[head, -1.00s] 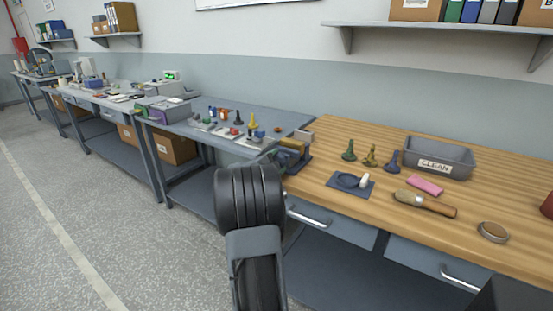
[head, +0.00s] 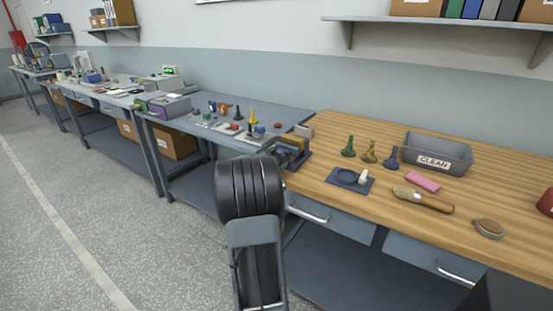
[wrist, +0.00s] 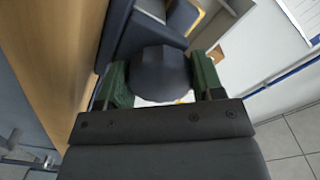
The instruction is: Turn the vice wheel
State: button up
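The vice (head: 294,150) is a dark blue block at the left front corner of the wooden bench, partly hidden behind my arm in the head view. The vice wheel (wrist: 160,75) is a dark, faceted round knob in the wrist view. My gripper (wrist: 163,78) has its green fingers on opposite sides of the wheel. The wheel fills the gap, and both fingers appear to touch its rim. In the head view my arm hides the gripper and the wheel.
The wooden bench (head: 480,245) carries a grey CLEAN bin (head: 437,152), small figures, a dark mat (head: 336,182), a pink block (head: 423,181), a brush (head: 422,198) and a round lidded thing (head: 489,228). A grey table (head: 208,105) with small parts stands left. The floor at left is clear.

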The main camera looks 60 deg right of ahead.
jog(key=o, duration=0.5)
jog(key=shift+c, duration=0.2)
jog(key=a, duration=1.3)
jog(key=shift+a, duration=0.4)
jog(key=shift+w, duration=0.1)
